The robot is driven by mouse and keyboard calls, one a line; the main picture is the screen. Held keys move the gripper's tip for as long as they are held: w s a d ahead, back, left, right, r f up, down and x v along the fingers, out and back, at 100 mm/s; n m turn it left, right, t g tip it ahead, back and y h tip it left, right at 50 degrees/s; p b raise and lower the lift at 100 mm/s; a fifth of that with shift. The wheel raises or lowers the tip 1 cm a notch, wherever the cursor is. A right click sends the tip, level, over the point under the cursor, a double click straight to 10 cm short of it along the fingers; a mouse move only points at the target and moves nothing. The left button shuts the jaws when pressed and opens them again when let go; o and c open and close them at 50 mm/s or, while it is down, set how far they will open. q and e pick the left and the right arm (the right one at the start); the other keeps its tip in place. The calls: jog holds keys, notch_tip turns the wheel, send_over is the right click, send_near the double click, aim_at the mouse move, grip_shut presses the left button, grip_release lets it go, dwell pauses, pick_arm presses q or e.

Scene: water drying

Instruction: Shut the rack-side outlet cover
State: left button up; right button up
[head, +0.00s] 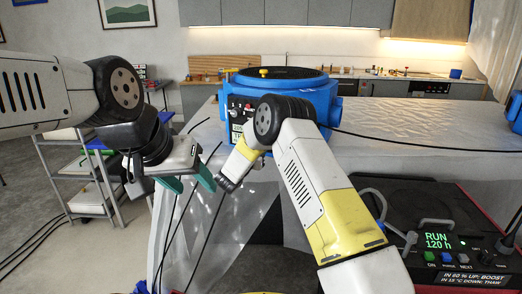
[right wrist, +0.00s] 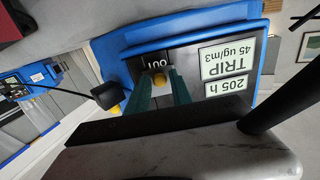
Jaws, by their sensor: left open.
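The blue round unit (head: 325,105) with a dark top stands on the grey counter, with a small panel of knobs at its front. The two teal fingers of my right gripper (right wrist: 159,75) point at this knob, one on each side; contact is unclear. In the head view that gripper's fingers are hidden. My left gripper (head: 188,182) is open and empty, left of the unit. I cannot tell which part is the rack-side outlet cover.
A metal rack (head: 90,190) stands at the left. A black control box (head: 450,240) reading "RUN 120 h" is at the lower right. Black cables cross the counter (head: 400,125) and hang at its left end. Another blue thing (head: 515,110) is at the right edge.

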jog(key=shift+o, duration=0.9)
jog(key=v, duration=0.7)
jog(key=shift+s+a, duration=0.2)
jog(key=shift+s, duration=0.2)
